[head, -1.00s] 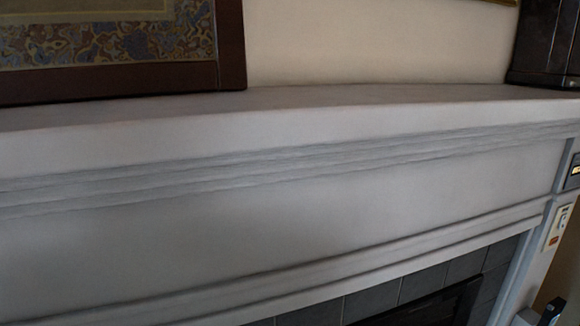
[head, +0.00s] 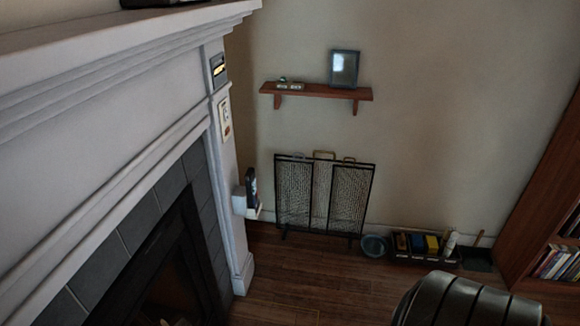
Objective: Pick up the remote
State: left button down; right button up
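A small dark upright object (head: 251,187) stands at a white holder (head: 240,202) on the side of the fireplace surround. It may be the remote, but it is too small to tell for sure. Neither of my grippers is in view.
The white mantel (head: 120,45) and dark fireplace opening (head: 165,270) fill the left. A mesh fire screen (head: 325,195) stands by the back wall under a wooden shelf (head: 318,92). A bookcase (head: 545,200) is at right. A black ribbed shape (head: 455,302) fills the bottom right. Wood floor (head: 290,280) shows between.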

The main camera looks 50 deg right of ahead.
aim_at(251, 185)
jog(key=z, duration=1.2)
jog(key=i+l, duration=0.2)
jog(key=l, duration=0.2)
